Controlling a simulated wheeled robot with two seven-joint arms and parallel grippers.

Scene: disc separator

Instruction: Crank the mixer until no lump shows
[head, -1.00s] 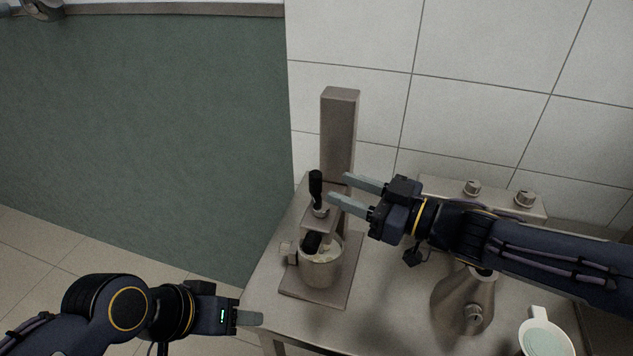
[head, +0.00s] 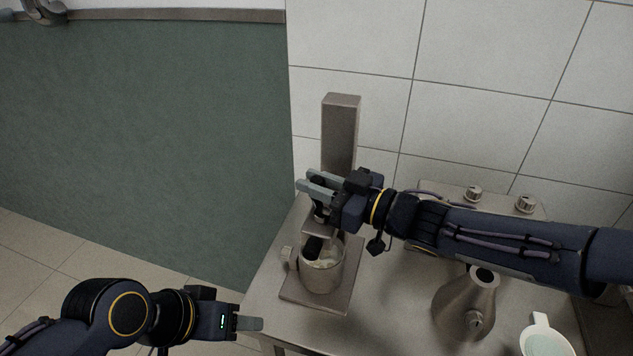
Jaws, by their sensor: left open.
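The mixer has a tall grey column (head: 340,130) and a steel bowl (head: 322,275) at its foot. Pale lumpy stuff (head: 328,261) shows inside the bowl, beside a black part that dips in. The upright black crank handle (head: 319,184) is above the bowl, partly hidden by my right gripper (head: 311,181). The fingers of my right gripper are on both sides of the handle and look closed on it. My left gripper (head: 250,323) is open and empty, low at the left beside the table's edge.
A steel flask (head: 466,300) and a white cup (head: 545,342) stand at the right of the steel table (head: 385,320). A box with two knobs (head: 500,196) is behind my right arm. A tiled wall closes off the back.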

